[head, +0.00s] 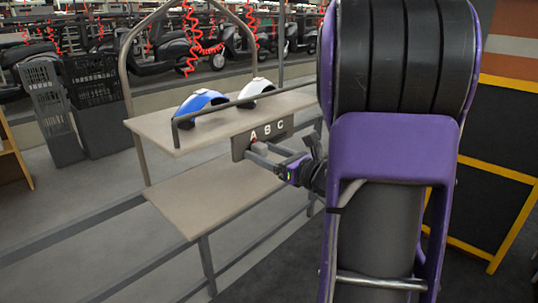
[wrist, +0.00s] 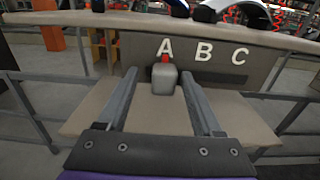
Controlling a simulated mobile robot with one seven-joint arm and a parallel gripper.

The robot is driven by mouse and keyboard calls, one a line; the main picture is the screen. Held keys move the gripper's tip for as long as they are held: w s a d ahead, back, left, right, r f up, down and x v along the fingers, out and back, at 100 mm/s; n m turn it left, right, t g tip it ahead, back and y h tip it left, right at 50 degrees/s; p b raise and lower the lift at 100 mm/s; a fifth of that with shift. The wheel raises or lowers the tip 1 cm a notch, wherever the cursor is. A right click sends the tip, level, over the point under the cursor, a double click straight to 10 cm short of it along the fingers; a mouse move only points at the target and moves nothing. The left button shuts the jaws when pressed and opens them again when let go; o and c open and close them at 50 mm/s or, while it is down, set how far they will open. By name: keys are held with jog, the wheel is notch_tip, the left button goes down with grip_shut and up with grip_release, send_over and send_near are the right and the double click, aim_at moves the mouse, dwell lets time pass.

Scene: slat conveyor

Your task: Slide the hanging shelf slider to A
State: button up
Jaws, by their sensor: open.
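The hanging shelf slider (wrist: 164,81) is a grey rounded block with a red pointer on top. In the wrist view the pointer sits directly below the letter A. The lettered panel (wrist: 215,72) hangs under the upper shelf board and carries A, B and C from left to right; the head view shows it too (head: 284,133). My gripper (wrist: 158,73) is open, with one finger on each side of the slider and gaps showing between. In the head view my gripper (head: 257,154) is close in front of the panel's left end, below A, and largely hides the slider.
The upper shelf (head: 158,131) holds a blue-and-white part (head: 201,101) and a white part (head: 256,91) behind a metal rail. A lower shelf (head: 205,196) lies beneath the gripper. Grey railings (head: 95,216) run alongside. Dark crates (head: 98,92) stand at the left.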

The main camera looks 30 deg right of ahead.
jog(key=v, duration=1.7)
jog(key=shift+s, duration=0.2)
